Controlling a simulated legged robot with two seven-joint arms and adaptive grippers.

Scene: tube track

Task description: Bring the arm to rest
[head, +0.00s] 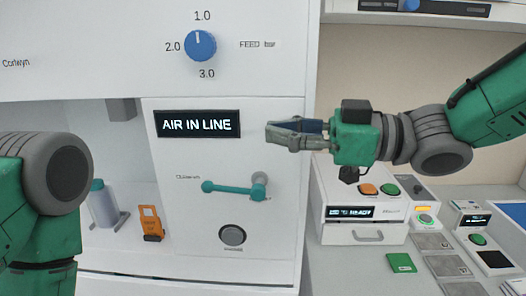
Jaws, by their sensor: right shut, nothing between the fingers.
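My right gripper (288,134) is shut and empty. It reaches in from the right, level, in front of the white machine's front panel, just right of the display (197,124) that reads "AIR IN LINE". Its forearm crosses the upper right of the view. My left arm's green and grey links fill the lower left, but the left gripper is out of view. Below the right gripper, a teal lever handle (229,189) lies almost level on the panel. I see no contact between the gripper and the machine.
A blue knob (200,46) points up near 1.0. A bottle (103,205) and an orange tag (151,223) stand in the left recess. A white box with buttons (358,232) and several small devices occupy the right bench.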

